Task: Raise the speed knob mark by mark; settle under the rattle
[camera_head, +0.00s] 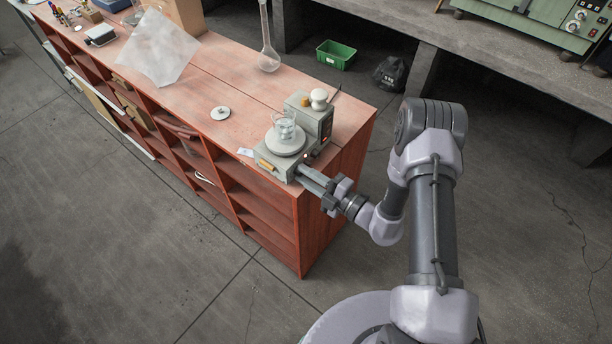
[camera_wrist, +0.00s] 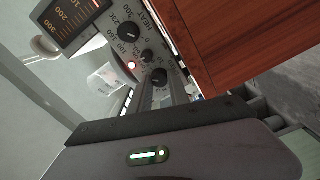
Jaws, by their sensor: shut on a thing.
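A grey hotplate stirrer (camera_head: 270,163) stands at the near right corner of the red-brown bench, with a clear beaker (camera_head: 285,127) on its round plate (camera_head: 284,144). A dark knob (camera_wrist: 159,76), seemingly the speed knob, sits at the fingertips. My gripper (camera_head: 302,174) reaches the stirrer's front from the right; its fingers (camera_wrist: 157,86) are shut on this knob. Its exact mark cannot be read.
A small white disc (camera_head: 220,113) and a clear sheet (camera_head: 160,48) lie on the bench (camera_head: 250,95). A green crate (camera_head: 336,54) is on the floor.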

